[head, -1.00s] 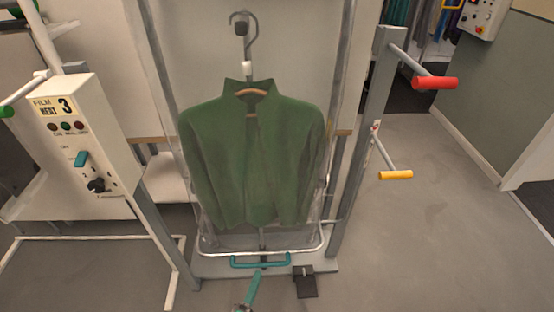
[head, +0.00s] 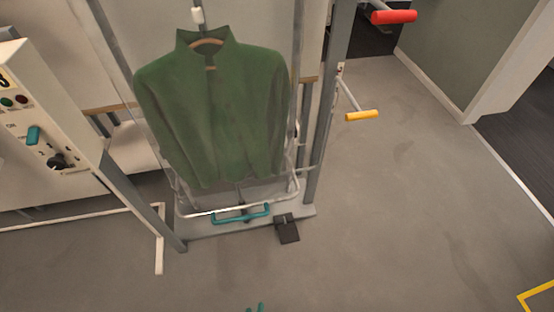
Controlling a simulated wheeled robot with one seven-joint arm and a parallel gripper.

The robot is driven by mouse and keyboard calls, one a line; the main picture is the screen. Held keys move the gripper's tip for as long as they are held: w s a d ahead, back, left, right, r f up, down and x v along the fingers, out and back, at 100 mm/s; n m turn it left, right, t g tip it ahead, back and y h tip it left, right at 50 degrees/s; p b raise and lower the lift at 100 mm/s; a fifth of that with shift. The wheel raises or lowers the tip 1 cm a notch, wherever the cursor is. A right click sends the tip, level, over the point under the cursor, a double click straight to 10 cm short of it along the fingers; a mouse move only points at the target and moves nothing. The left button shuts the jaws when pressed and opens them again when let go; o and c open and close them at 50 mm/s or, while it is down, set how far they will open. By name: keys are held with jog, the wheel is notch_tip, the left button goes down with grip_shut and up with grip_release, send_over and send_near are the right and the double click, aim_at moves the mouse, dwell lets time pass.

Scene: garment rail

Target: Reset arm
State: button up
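My gripper (head: 256,308) shows only as two teal fingertips at the bottom edge of the head view, with a small gap between them. Nothing shows in the gap; the rest of the gripper is out of frame. It is in front of the garment frame and apart from it. A green jacket (head: 215,110) hangs on a wooden hanger (head: 207,42) inside a clear film cover. The teal handle (head: 240,215) of the white lower bar lies below the jacket.
A control box (head: 35,120) with a teal switch and a black knob stands at left. Red (head: 394,17) and yellow (head: 361,116) handles stick out from the right post. A black pedal (head: 287,231) is on the floor. Open floor lies to the right and in front.

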jog(key=s+d+r+m+t, duration=0.1)
jog(key=d+r+m+t, duration=0.1)
jog(key=r, duration=0.9)
jog(key=s+d+r+m+t, duration=0.2)
jog(key=d+r, duration=0.1)
jog(key=r, duration=0.9)
jog(key=s+d+r+m+t+y, duration=0.1)
jog(key=s+d+r+m, duration=0.1)
jog(key=r, duration=0.9)
jog(key=shift+d+r+t, duration=0.4)
jog(key=shift+d, duration=0.2)
jog(key=shift+a, duration=0.15)
